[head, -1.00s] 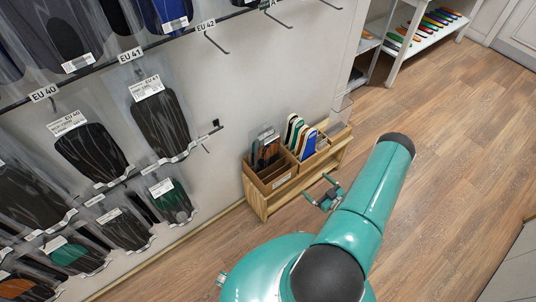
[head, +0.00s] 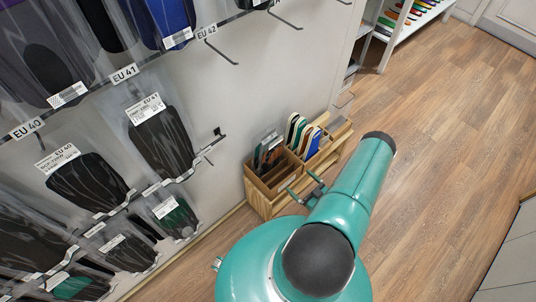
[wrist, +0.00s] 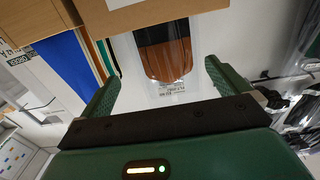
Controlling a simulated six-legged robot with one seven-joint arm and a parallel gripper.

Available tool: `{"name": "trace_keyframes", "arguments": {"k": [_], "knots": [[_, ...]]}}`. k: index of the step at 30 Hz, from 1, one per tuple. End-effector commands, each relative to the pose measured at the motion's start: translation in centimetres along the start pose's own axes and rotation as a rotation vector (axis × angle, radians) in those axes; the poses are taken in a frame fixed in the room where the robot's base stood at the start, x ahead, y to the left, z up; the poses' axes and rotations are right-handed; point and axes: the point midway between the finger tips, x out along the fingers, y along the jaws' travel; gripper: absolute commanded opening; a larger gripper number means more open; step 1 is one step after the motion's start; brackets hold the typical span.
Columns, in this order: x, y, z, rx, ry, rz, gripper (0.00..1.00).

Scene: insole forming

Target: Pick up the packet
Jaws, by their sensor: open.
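A clear packet (wrist: 166,48) with a dark and orange insole inside and a white label shows in the wrist view. It lies between my fingers in the picture, apart from both, and its far part is hidden behind a cardboard edge. In the head view the packet (head: 268,150) stands in the left compartment of a wooden box (head: 262,187) on a low stand by the wall. My gripper (head: 303,185) is open and empty, just in front of the box; it also shows in the wrist view (wrist: 161,78).
Several coloured insoles (head: 302,134) stand in the right compartment, close beside the packet. Packaged insoles (head: 160,140) hang from wall hooks (head: 219,133) at the left. A shelf (head: 405,28) stands at the back. The wooden floor (head: 450,130) at the right is clear.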

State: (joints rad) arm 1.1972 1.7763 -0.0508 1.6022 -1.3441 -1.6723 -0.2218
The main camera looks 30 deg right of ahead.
Motion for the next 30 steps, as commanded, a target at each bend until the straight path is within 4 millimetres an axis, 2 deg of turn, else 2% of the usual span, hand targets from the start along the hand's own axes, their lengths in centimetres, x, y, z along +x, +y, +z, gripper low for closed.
{"name": "trace_keyframes", "arguments": {"k": [6, 18, 26, 30], "knots": [[0.8, -0.1, -0.2, 0.001, 0.011, 0.000, 1.00], [7.7, -0.1, -0.2, 0.001, 0.008, 0.000, 1.00], [9.5, -0.2, -0.2, 0.002, 0.008, 0.001, 1.00], [11.4, -0.5, -0.3, 0.002, 0.009, 0.000, 1.00]]}}
